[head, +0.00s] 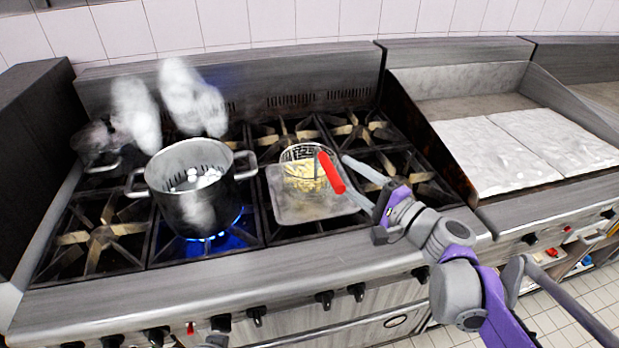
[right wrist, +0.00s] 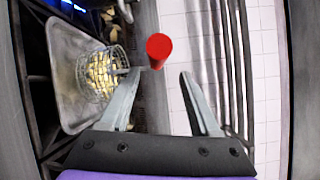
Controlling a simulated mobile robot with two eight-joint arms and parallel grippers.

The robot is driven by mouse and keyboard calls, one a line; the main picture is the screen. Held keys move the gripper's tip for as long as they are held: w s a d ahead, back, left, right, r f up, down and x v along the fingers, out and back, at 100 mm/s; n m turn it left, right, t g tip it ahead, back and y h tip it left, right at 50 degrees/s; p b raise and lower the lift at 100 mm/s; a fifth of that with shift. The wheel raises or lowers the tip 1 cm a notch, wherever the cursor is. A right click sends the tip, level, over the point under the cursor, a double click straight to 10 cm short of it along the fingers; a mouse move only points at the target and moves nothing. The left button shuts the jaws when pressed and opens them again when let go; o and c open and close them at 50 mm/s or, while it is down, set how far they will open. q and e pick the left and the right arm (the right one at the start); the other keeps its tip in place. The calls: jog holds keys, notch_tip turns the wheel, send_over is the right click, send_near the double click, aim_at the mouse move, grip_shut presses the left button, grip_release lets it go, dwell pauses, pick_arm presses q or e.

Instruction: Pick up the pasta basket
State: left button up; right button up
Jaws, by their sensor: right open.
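The pasta basket (head: 303,168) is a wire mesh basket with yellow pasta in it. It stands on a metal tray (head: 290,208) on the stove, and its red handle (head: 331,173) points up toward my right arm. My right gripper (head: 346,174) is open, its fingertips close to the handle. In the right wrist view the basket (right wrist: 103,72) is left of the gripper (right wrist: 160,75). The red handle end (right wrist: 159,47) shows between the finger lines, around the tips; contact cannot be told.
A steaming pot (head: 192,203) with white pieces in it stands over a blue flame left of the tray. A flat griddle (head: 490,150) lies to the right. The stove's front edge with knobs runs below.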

aim_at(326, 159)
jog(key=x, duration=0.7)
jog(key=shift+a+f, duration=0.15)
jog(key=shift+f, duration=0.05)
grip_shut()
